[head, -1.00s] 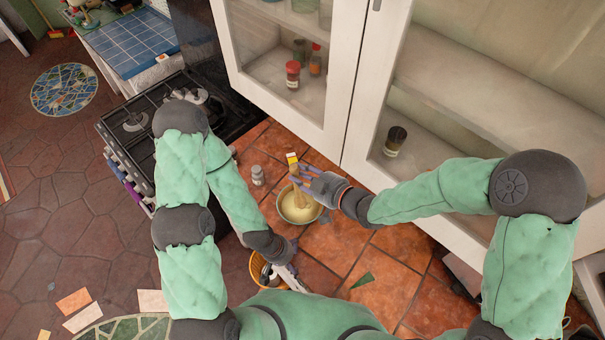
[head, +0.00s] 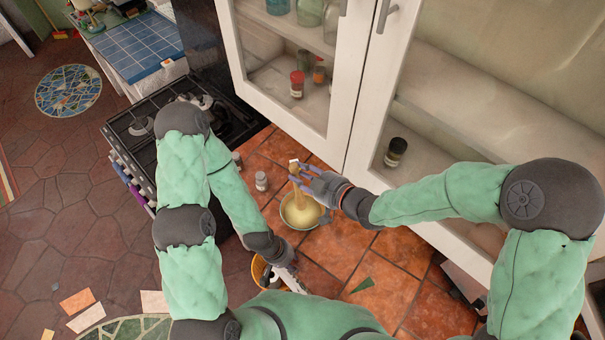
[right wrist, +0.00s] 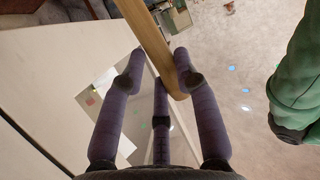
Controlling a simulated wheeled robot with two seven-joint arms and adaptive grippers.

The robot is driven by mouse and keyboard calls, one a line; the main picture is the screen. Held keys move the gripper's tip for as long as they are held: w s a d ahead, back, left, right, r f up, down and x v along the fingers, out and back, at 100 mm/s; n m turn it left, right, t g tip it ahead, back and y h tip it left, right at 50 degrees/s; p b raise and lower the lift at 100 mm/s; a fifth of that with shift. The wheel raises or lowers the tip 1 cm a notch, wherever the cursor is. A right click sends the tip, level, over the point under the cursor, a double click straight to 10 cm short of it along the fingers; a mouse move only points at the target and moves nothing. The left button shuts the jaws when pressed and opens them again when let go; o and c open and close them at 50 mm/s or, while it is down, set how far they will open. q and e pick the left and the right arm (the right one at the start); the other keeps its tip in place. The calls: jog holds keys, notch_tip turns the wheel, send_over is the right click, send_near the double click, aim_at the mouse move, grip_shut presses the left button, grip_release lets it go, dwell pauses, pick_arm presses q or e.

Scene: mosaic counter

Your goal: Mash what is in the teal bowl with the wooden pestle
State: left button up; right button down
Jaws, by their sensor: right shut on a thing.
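The teal bowl (head: 284,219) stands on the terracotta tile counter, seen in the head view, with a pale yellow mass (head: 302,212) in it. My right gripper (head: 303,176) is above the bowl's far side, shut on the wooden pestle. In the right wrist view the pestle (right wrist: 158,45) is a plain tan rod running between my purple fingers (right wrist: 160,85). Fingers and contents hide where its working end meets the mass. My left gripper (head: 290,276) is low, near the counter's front edge, apart from the bowl; its fingers are too small and covered to read.
Small shakers (head: 261,181) stand left of the bowl. White glass-door cabinets (head: 350,110) hang over the back, close to my right arm. A black stove (head: 150,125) is at left. The tiles right of the bowl (head: 345,245) are mostly clear, with a green shard (head: 361,285).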

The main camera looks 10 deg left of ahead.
pick_arm(q)
jog(key=shift+r+p, duration=1.3)
jog(key=shift+r, duration=0.15)
pick_arm(e)
notch_tip(320, 180, up, 4)
jog(key=shift+r, duration=0.1)
